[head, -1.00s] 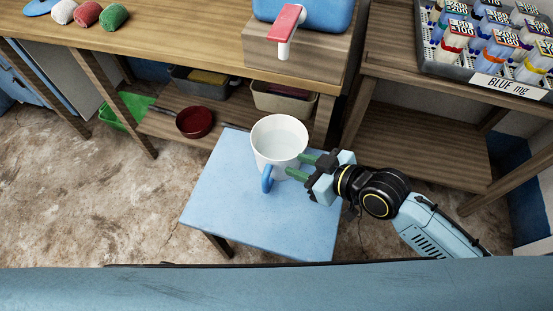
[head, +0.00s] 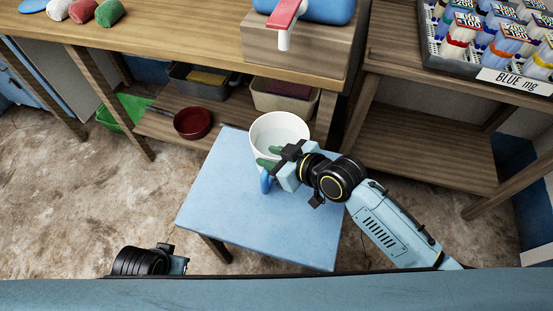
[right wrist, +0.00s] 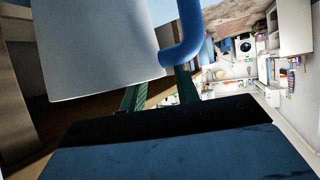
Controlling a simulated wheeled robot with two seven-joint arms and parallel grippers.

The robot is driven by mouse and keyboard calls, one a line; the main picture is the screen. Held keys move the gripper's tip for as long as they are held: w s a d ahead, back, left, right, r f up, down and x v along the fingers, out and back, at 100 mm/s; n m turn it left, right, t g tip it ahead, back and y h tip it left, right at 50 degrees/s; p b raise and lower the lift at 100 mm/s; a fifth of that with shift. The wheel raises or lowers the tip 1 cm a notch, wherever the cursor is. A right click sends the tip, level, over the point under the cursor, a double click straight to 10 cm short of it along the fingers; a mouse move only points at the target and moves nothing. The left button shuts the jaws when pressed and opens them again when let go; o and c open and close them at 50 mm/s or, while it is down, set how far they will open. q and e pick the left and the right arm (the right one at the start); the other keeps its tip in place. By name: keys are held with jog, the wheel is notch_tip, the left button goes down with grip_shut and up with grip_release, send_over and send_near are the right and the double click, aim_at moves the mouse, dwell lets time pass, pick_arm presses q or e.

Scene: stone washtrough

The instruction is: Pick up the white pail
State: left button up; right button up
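The white pail (head: 264,128), with a blue handle (head: 265,182), stands upright on the small blue table (head: 225,200). My right gripper (head: 271,157) is at the pail's near right side, its green fingers close to the handle. In the right wrist view the pail wall (right wrist: 95,50) fills the upper left, and the blue handle (right wrist: 187,35) meets it above the gap between the two separated fingers. The gripper looks open; I cannot tell whether a finger touches the handle. Part of my left wrist and gripper shows at the bottom left of the head view, fingers hidden.
A wooden bench (head: 190,45) stands behind the table, with a dark red bowl (head: 193,123) and bins on its lower shelf. A rack of bottles (head: 490,45) sits on the right-hand shelf unit. Bare floor (head: 70,200) lies to the left.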

jog(key=shift+w+a, duration=0.1)
jog(key=shift+c, duration=0.4)
grip_shut()
jog(key=shift+f, duration=0.1)
jog(key=shift+s+f, duration=0.2)
dwell(0.6)
jog(key=shift+w+r, duration=0.1)
jog(key=shift+r, duration=0.05)
